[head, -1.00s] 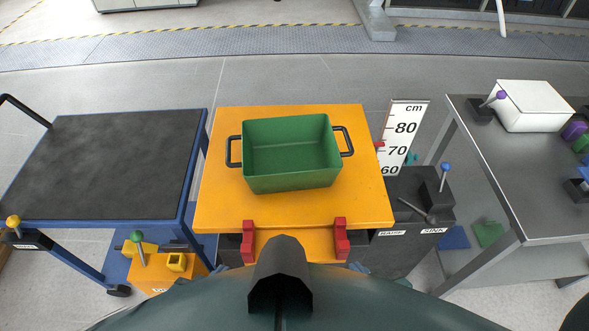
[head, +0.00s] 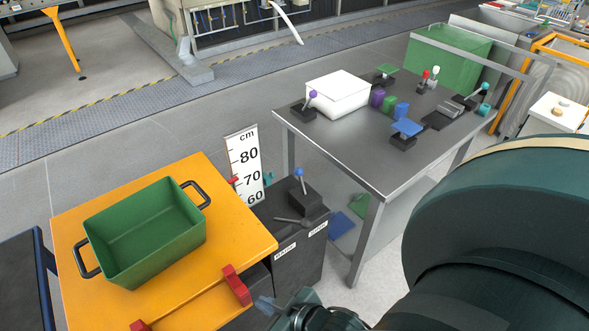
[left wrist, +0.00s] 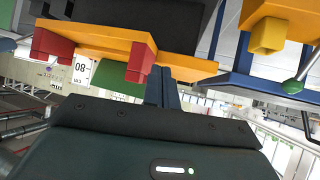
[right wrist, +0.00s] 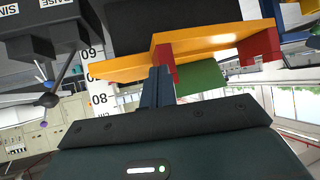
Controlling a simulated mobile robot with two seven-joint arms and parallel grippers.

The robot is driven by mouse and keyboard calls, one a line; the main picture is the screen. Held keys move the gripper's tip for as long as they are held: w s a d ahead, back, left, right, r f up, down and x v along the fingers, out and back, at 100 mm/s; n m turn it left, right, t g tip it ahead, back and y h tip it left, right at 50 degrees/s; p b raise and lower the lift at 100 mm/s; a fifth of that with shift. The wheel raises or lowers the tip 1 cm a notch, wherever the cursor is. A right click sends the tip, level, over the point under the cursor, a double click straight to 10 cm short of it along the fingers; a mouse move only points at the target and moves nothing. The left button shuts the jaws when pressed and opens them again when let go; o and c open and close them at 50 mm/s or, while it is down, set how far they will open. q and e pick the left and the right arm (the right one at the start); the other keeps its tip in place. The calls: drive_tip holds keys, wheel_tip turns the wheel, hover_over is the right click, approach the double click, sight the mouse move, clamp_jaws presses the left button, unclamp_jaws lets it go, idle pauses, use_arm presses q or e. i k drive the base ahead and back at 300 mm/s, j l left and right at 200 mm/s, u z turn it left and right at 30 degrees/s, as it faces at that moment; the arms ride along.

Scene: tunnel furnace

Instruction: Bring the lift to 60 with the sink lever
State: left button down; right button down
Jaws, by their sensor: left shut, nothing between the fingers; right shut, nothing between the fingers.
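The lift's orange platform (head: 235,225) carries a green bin (head: 150,240) with black handles. A red pointer (head: 234,180) stands near 70 on the white cm scale (head: 246,160). Right of it, a dark cabinet (head: 285,270) has labels RAISE (head: 285,248) and SINK (head: 317,228). On it are an upright blue-knobbed lever (head: 299,173) and a low dark lever (head: 292,220). Which label each belongs to is unclear. My right gripper (head: 265,303) is shut and empty, below the platform's front edge. My left gripper (left wrist: 162,87) is shut and empty under the platform in the left wrist view.
A grey table (head: 345,150) at the right holds a white box (head: 337,93), coloured blocks and small levers. Red blocks (head: 236,286) stand on the platform's front edge. A dark cart (head: 25,285) is at the left. My right arm covers the lower right.

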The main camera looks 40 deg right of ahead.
sight(298, 172)
drive_tip(key=k+l+u, duration=0.15)
drive_tip(key=l, duration=0.25)
drive_tip(key=l+u, duration=0.1)
drive_tip(key=l, duration=0.3)
drive_tip(key=k+l+u, duration=0.15)
drive_tip(key=l, duration=0.25)
drive_tip(key=i+l+u, duration=0.15)
drive_tip(key=l, duration=0.35)
drive_tip(key=l+u, duration=0.15)
drive_tip(key=l, duration=0.3)
drive_tip(key=i+l+u, duration=0.15)
drive_tip(key=l, duration=0.35)
